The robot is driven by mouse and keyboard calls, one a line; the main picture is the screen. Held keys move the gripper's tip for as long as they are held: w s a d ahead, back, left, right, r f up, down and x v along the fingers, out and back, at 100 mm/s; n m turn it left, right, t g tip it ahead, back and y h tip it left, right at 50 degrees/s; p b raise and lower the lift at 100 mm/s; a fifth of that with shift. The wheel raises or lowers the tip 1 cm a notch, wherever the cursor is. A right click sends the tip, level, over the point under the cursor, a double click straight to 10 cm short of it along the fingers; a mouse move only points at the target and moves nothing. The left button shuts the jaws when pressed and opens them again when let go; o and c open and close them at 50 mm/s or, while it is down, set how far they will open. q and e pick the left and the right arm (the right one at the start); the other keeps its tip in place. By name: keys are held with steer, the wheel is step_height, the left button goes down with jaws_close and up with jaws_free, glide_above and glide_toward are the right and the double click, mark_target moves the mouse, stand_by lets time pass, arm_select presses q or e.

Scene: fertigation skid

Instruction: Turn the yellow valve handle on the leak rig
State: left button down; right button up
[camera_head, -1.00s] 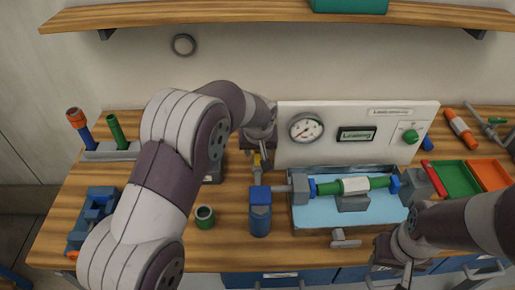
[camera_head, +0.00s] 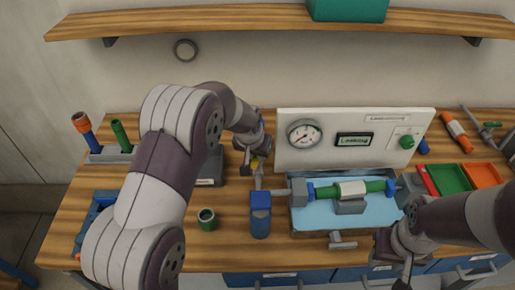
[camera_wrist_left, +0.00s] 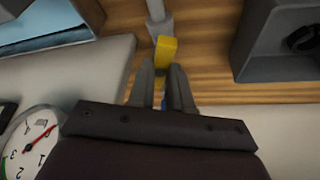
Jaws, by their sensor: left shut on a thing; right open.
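The yellow valve handle (camera_head: 254,163) is on the leak rig, above the grey pipe and blue pump-like body (camera_head: 260,218). My left gripper (camera_head: 251,164) is shut on the handle. In the left wrist view, the yellow handle (camera_wrist_left: 166,50) shows between and beyond the fingers of my left gripper (camera_wrist_left: 163,82). The rig's grey panel (camera_head: 290,159) carries a round gauge (camera_head: 304,133) and a display (camera_head: 354,140) that reads "Leaking". A green pipe (camera_head: 375,186) lies over the blue tray (camera_head: 320,220). My right gripper (camera_head: 396,274) is open and empty at the bench's front.
A dark grey box (camera_head: 211,168) stands close left of my left gripper. Green (camera_head: 450,178) and orange bins (camera_head: 483,176) sit at the right. A wooden shelf (camera_head: 220,20) is above.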

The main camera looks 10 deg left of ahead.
arm_select(q)
steer(key=shift+m, duration=0.4)
steer(key=m+b, duration=0.1)
steer(key=b, duration=0.1)
steer(key=m+h+b, duration=0.1)
steer(key=m+b, duration=0.1)
steer(key=m+h+b, duration=0.1)
steer(key=shift+w+a+f+m+g+b, duration=0.15)
steer(key=shift+a+f+m+g+b, duration=0.15)
steer(key=shift+m+b, duration=0.45)
steer(key=shift+m, duration=0.05)
steer(key=shift+r+m+g+h+b, duration=0.2)
steer(key=shift+m+g+h+b, duration=0.25)
steer(key=shift+m, duration=0.45)
steer(key=shift+r+m+h+p, duration=0.25)
steer(key=shift+m+p, duration=0.15)
steer(key=shift+m, duration=0.4)
steer(key=m+p, duration=0.1)
steer(key=m+g+p, duration=0.1)
steer(key=p, duration=0.1)
steer(key=shift+w+r+m, duration=0.15)
steer(key=shift+m, duration=0.25)
steer(key=shift+a+f+m+g+p, duration=0.1)
steer(key=shift+f+m+g+p, duration=0.2)
steer(key=shift+m+p, duration=0.55)
steer(key=shift+n, duration=0.25)
